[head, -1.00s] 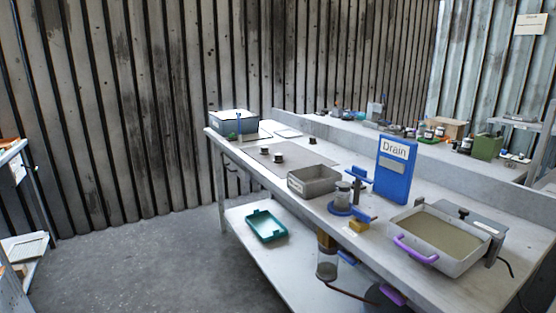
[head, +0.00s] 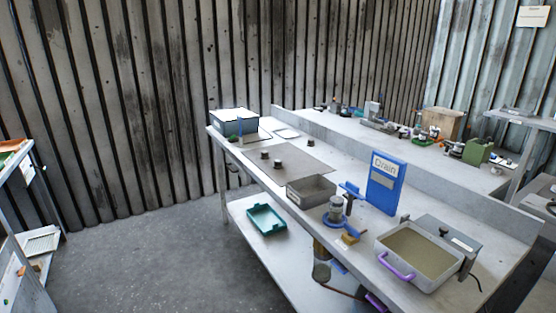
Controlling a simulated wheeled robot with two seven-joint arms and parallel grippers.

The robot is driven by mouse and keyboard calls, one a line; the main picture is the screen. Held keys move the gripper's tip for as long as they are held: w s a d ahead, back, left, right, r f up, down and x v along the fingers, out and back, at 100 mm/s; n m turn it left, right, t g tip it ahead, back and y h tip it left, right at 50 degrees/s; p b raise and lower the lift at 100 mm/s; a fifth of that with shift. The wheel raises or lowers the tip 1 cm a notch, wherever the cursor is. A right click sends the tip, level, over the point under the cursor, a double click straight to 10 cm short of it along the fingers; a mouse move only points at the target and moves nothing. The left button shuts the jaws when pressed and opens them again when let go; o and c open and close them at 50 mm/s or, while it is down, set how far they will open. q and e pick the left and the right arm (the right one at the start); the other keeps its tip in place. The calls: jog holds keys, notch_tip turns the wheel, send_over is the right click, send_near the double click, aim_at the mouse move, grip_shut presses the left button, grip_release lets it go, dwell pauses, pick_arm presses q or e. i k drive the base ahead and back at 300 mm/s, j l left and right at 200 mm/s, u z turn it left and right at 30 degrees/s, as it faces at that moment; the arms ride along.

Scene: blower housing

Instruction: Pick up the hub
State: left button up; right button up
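I cannot tell for sure which part is the hub. Small dark round parts stand on the grey mat (head: 308,157) on the long bench: one at the mat's left (head: 265,155), one just in front of it (head: 278,164) and one further back (head: 282,147). A metal cylindrical part (head: 336,208) sits on a blue round base nearer the bench's front edge. All of these are small and lack detail at this distance. Neither of my grippers is in view.
The bench (head: 450,290) also carries a grey bin (head: 311,188), a blue Drain board (head: 384,183) and a purple-handled tray (head: 420,250). A teal tray (head: 265,220) lies on the lower shelf. Shelving (head: 30,220) stands at left. The floor (head: 150,265) between is clear.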

aim_at(277, 164)
jog(key=i+j+z, duration=0.35)
jog(key=i, duration=0.45)
jog(key=i+j+z, duration=0.3)
jog(key=i+j, duration=0.25)
jog(key=i, duration=0.15)
jog(key=i+j+z, duration=0.35)
jog(key=i+j, duration=0.3)
jog(key=i+j+z, duration=0.35)
jog(key=i+j, duration=0.2)
jog(key=j, duration=0.4)
